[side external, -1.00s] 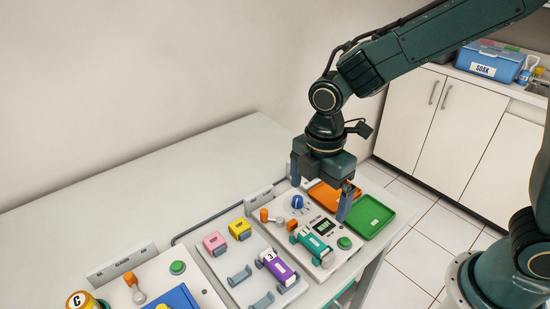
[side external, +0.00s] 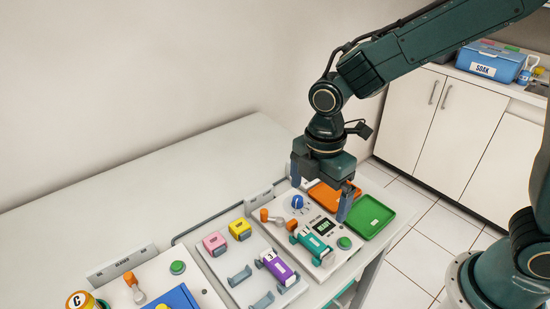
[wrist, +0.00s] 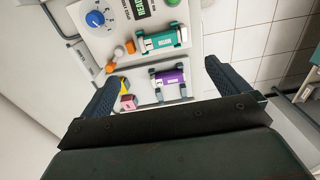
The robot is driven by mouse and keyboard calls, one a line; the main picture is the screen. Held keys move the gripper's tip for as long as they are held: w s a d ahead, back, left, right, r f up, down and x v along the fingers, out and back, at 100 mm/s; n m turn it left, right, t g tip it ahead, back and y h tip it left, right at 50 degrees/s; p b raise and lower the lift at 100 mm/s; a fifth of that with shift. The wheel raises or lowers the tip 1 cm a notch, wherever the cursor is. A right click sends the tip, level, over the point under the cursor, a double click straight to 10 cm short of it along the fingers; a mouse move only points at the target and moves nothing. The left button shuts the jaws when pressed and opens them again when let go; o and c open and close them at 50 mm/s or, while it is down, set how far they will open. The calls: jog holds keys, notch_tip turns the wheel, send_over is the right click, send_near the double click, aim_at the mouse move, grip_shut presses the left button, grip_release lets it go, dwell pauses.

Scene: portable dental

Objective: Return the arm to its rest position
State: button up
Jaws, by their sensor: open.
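My gripper (side external: 320,196) hangs from my arm above the panel with the dial and display, its fingers spread apart with nothing between them. In the wrist view my gripper (wrist: 160,85) also shows open, its two dark fingers wide apart. A teal handpiece block (side external: 313,245) lies in holders on the panel, and it shows in the wrist view (wrist: 162,40). A purple block (side external: 279,268) lies in holders on the neighbouring grey plate; it also shows in the wrist view (wrist: 169,77).
An orange tray (side external: 327,197) and a green tray (side external: 372,217) lie behind the panel. Pink (side external: 214,242) and yellow (side external: 240,229) blocks stand on the grey plate. A blue dial (side external: 297,202) and orange lever (side external: 266,215) rise nearby. The table's back left (side external: 150,185) is bare.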

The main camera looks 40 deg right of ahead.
jog(key=shift+r, duration=0.15)
notch_tip(320, 180, up, 10)
dwell(0.6)
jog(key=shift+d, duration=0.1)
jog(key=s+d+r+m+t, duration=0.1)
jog(key=s+d+m+t, duration=0.1)
jog(key=s+d+m, duration=0.4)
jog(key=s+d+r+m+t, duration=0.2)
jog(key=s+d+m, duration=0.5)
jog(key=m, duration=0.5)
jog(key=shift+s+d+r+t, duration=0.25)
jog(key=shift+s+t, duration=0.55)
jog(key=shift+s, duration=0.4)
